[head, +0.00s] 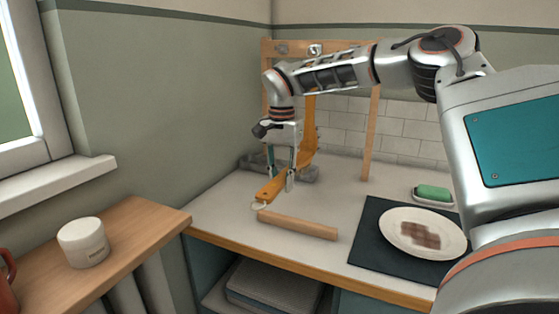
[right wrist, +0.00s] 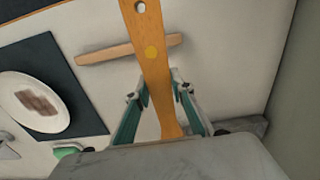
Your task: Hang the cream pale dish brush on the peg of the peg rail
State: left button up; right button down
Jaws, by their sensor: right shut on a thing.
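My right gripper (head: 281,176) is shut on a long flat orange-tan handle, which I take for the dish brush (head: 268,193). The handle slants down to the left above the counter, with a pale ring at its low end. My left gripper is not in view.
An orange strip (head: 310,125) shows below the rail; whether it joins the held brush is unclear. A wooden rod (head: 297,226) lies on the counter, with a stained plate (head: 396,243) on a dark mat (head: 366,250) to its right. A green sponge (head: 433,192) lies behind.

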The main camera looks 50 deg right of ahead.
notch_tip(320, 180, down, 7)
jog(key=shift+f+b, duration=0.1)
jog(key=shift+b, duration=0.3)
jog(key=c, duration=1.7)
grip_release()
